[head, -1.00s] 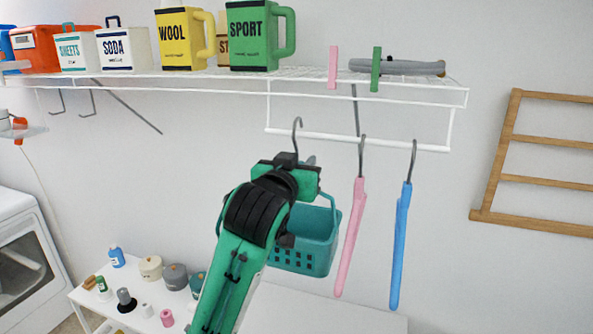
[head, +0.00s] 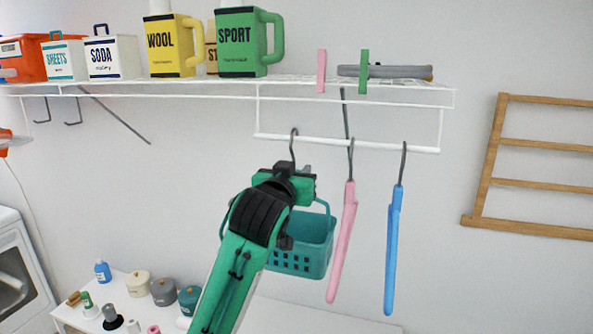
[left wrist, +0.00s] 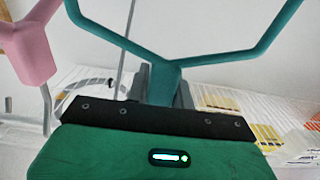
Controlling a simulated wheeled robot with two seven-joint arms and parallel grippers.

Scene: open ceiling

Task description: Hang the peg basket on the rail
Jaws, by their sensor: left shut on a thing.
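The teal peg basket (head: 302,250) hangs below my left gripper (head: 292,168), partly hidden by my arm. My left gripper is shut on the top of the basket's handle, and the teal handle (left wrist: 165,75) shows between the fingers in the left wrist view. A grey hook (head: 294,140) rises from the grip. Its top reaches slightly above the white rail (head: 345,144), near the rail's left end. I cannot tell whether the hook is over the rail or in front of it. My right gripper is not in view.
A pink hanger (head: 342,240) hangs on the rail close right of the basket, with a blue hanger (head: 393,250) farther right. A wire shelf (head: 200,88) with boxes and pegs is above. A white table (head: 75,318) with small items is below left.

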